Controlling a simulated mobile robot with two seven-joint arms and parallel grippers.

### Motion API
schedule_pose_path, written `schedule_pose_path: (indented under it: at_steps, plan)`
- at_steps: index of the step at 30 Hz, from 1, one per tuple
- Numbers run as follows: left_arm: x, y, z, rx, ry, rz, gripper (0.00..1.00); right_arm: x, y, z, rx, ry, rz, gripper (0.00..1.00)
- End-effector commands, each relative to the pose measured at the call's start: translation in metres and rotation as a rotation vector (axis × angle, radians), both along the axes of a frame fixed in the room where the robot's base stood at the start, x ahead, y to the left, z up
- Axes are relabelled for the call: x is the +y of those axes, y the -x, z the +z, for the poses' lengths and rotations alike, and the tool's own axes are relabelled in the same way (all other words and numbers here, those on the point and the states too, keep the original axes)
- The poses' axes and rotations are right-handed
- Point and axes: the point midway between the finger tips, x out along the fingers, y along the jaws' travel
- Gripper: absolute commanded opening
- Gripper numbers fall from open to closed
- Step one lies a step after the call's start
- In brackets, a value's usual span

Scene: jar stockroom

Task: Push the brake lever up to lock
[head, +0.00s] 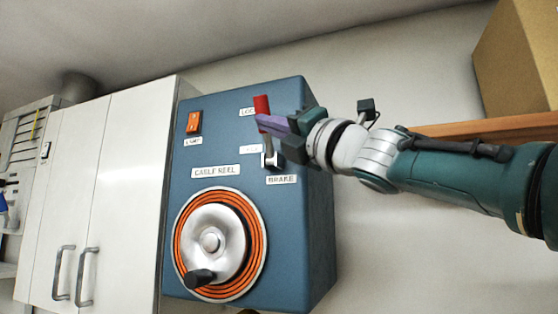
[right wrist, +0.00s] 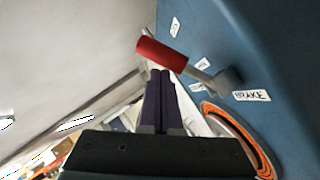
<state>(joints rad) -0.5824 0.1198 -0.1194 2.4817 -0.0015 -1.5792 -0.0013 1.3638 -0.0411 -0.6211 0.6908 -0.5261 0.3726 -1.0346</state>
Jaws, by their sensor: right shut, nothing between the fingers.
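The brake lever (head: 262,105) has a red grip on a metal stem and stands out from the blue cable reel box (head: 318,230), above the BRAKE label. In the head view the lever points up, toward the upper label, which is partly hidden. My right gripper (head: 262,122) is shut and empty, its purple fingers in front of the stem just below the red grip. In the right wrist view the red grip (right wrist: 161,54) lies just beyond the fingertips (right wrist: 160,72). I cannot tell whether they touch. My left gripper is not in view.
The box also carries an orange switch (head: 193,122) and a reel (head: 212,243) with a crank knob. White cabinet doors (head: 100,200) stand to the left. A cardboard box (head: 518,60) sits on a wooden shelf at the upper right. The wall right of the box is bare.

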Motion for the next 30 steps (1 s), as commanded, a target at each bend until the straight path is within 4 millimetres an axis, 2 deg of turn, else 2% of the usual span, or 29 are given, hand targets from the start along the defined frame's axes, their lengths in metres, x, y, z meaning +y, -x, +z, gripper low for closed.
schedule_pose_path:
  at_steps: [14,22,30]
  plan:
    - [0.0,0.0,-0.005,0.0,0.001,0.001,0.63,-0.003,0.001,-0.001,-0.004,0.001,-0.002,0.0]
    - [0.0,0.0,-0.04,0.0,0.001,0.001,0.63,-0.018,0.015,-0.019,-0.005,0.005,-0.002,0.0]
    - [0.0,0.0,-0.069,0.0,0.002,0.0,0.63,-0.046,0.04,-0.036,-0.005,0.004,-0.003,0.0]
